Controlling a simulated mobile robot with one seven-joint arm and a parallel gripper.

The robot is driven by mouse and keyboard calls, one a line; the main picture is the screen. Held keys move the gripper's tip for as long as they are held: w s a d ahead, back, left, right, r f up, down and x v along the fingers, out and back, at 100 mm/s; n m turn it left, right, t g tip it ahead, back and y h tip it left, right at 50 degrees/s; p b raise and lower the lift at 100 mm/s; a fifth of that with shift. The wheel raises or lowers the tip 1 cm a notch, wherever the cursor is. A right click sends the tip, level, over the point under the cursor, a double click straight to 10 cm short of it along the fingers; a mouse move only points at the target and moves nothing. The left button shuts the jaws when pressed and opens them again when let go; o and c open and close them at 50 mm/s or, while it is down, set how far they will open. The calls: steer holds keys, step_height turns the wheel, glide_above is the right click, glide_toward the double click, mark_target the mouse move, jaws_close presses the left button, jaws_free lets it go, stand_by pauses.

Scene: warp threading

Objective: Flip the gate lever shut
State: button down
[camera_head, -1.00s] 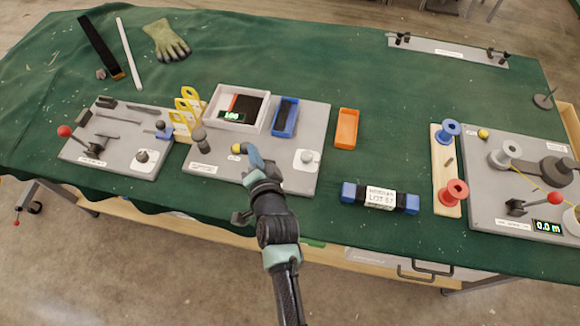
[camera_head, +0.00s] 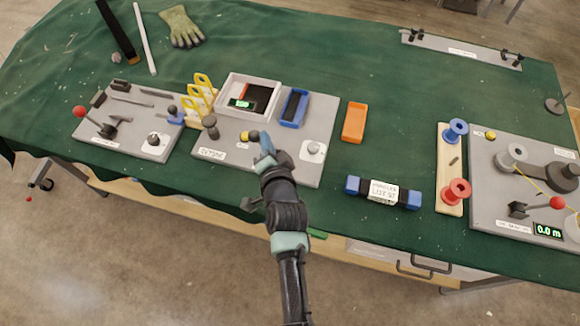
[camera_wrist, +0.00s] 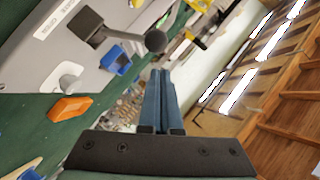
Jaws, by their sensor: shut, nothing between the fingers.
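A lever with a dark grey ball knob (camera_head: 208,121) stands on the middle grey panel (camera_head: 200,142), left of my gripper. The shut fingers also show in the wrist view (camera_wrist: 159,95).
A white tray (camera_head: 222,99), a display and a blue tray (camera_head: 303,93) sit at the panel's back. Yellow-handled tools (camera_head: 203,80) stand at its left edge. A red-knobbed lever (camera_head: 79,112) is on the left panel. An orange tray (camera_head: 354,122) lies right.

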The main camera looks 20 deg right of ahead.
steer(key=r+v, duration=0.1)
steer(key=v, duration=1)
steer(key=shift+w+d+b, duration=0.15)
steer(key=shift+d+b, duration=0.05)
steer(key=shift+b, duration=0.2)
